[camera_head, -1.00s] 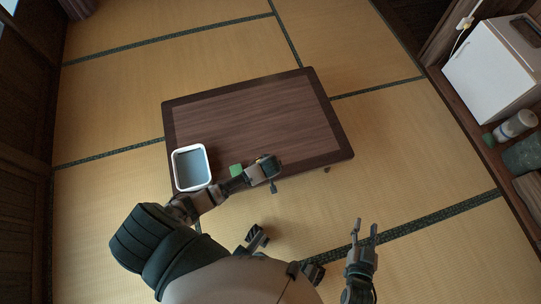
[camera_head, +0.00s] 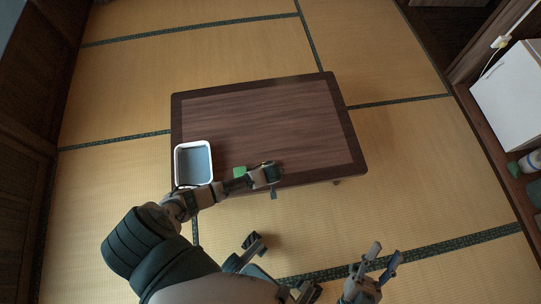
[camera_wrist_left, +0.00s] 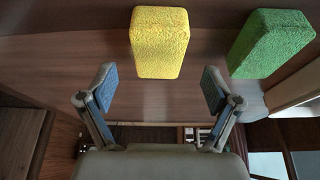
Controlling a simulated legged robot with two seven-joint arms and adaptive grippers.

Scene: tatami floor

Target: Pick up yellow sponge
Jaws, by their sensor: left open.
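The yellow sponge (camera_wrist_left: 160,44) stands on the wooden table in the left wrist view, just ahead of my left gripper (camera_wrist_left: 156,90) and roughly centred between its fingers. That gripper is open, with nothing between its fingertips. In the head view my left gripper (camera_head: 270,174) is over the near edge of the table and hides the yellow sponge. A green sponge (camera_wrist_left: 270,44) stands to the right of the yellow one in the wrist view; it also shows in the head view (camera_head: 239,172). My right gripper (camera_head: 382,258) is open and empty over the floor.
The low dark table (camera_head: 265,125) is mostly bare. A white-rimmed tub (camera_head: 177,165) stands at its near left corner, close to my left forearm. Tatami floor (camera_head: 420,150) around the table is clear. A white cabinet (camera_head: 510,98) stands on a wooden ledge at the right.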

